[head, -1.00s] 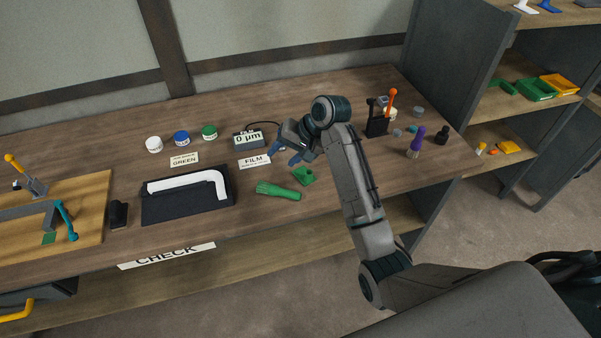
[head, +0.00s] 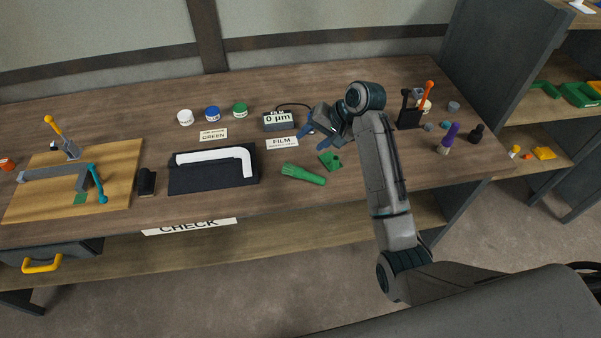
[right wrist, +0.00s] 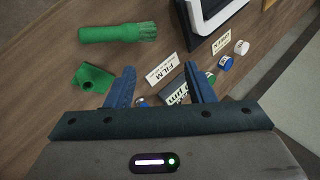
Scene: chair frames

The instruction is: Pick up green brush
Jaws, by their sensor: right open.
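The green brush (head: 303,174) lies flat on the wooden bench, right of the black tray, its bristles toward the left. In the right wrist view the brush (right wrist: 118,32) is at the upper left, beyond the fingertips and off to one side. My right gripper (head: 319,137) is open and empty above the bench, behind the brush in the head view. Its two blue fingers (right wrist: 160,82) stand apart in the right wrist view with nothing held between them. My left gripper is in neither view.
A small green piece (head: 330,161) lies close to the brush. The black tray (head: 215,183) holds a white bent part. Bare wood lies before the brush.

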